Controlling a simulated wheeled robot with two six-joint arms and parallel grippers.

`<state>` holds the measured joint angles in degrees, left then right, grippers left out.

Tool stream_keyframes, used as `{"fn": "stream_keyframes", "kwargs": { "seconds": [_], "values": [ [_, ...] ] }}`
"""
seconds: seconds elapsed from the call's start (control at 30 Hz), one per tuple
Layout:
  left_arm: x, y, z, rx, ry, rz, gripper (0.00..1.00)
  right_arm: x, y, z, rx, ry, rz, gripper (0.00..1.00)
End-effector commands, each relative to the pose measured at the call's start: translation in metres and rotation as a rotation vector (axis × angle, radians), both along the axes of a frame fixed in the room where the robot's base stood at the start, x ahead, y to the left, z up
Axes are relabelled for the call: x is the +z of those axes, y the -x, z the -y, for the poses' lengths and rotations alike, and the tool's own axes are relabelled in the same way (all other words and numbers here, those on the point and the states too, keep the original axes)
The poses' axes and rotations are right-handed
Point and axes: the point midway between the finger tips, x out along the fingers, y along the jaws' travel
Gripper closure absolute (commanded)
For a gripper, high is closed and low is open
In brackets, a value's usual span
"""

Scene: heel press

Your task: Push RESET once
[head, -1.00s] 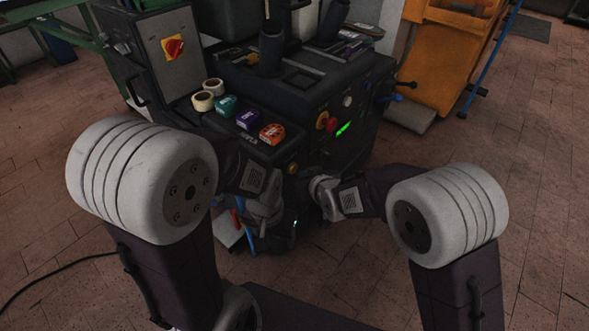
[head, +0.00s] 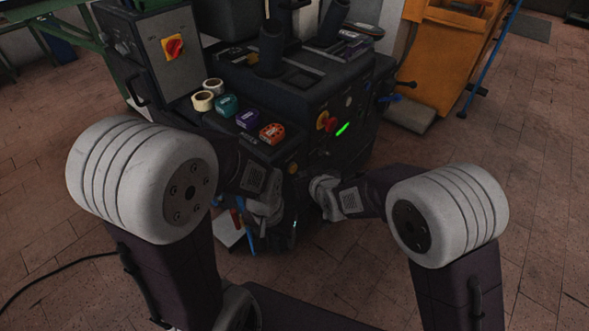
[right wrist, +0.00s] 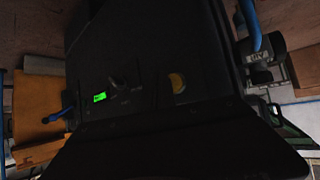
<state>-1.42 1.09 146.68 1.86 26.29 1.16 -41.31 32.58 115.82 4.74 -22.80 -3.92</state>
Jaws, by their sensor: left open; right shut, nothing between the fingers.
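The dark machine (head: 310,95) has a control panel on its front. On the panel are a red mushroom button with a yellow collar (head: 325,122), a lit green display (head: 342,129) and a small yellow button (head: 293,168) lower left. The right wrist view shows the display (right wrist: 99,97) and a round yellow button (right wrist: 177,82) in shadow. I cannot read a RESET label. My right gripper (head: 303,180) is shut and empty, close to the panel's lower part; contact cannot be told. My left gripper (head: 290,224) is open, low in front of the machine, its fingers hard to make out.
Tape rolls (head: 203,101) and several small boxes, one orange (head: 272,133), lie on the machine's ledge. A grey cabinet with a red rotary switch (head: 174,47) stands left. An orange cabinet (head: 445,55) stands right. The tiled floor (head: 540,150) at right is clear.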

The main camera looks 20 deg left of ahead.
Motion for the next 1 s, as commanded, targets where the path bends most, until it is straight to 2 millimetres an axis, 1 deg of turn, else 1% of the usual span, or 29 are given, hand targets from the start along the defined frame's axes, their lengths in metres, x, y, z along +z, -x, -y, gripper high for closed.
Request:
{"fn": "stream_keyframes", "kwargs": {
  "seconds": [0.63,1.0],
  "values": [
    [0.0002,0.0,0.0,0.0,0.0,0.0,0.36,0.0,0.0,-0.0002,0.0,0.0,0.0,1.0],
    [0.0047,0.0,0.0,0.0,0.0,0.0,0.36,0.0002,-0.0028,-0.0083,-0.001,-0.001,-0.001,1.0]
  ]
}}
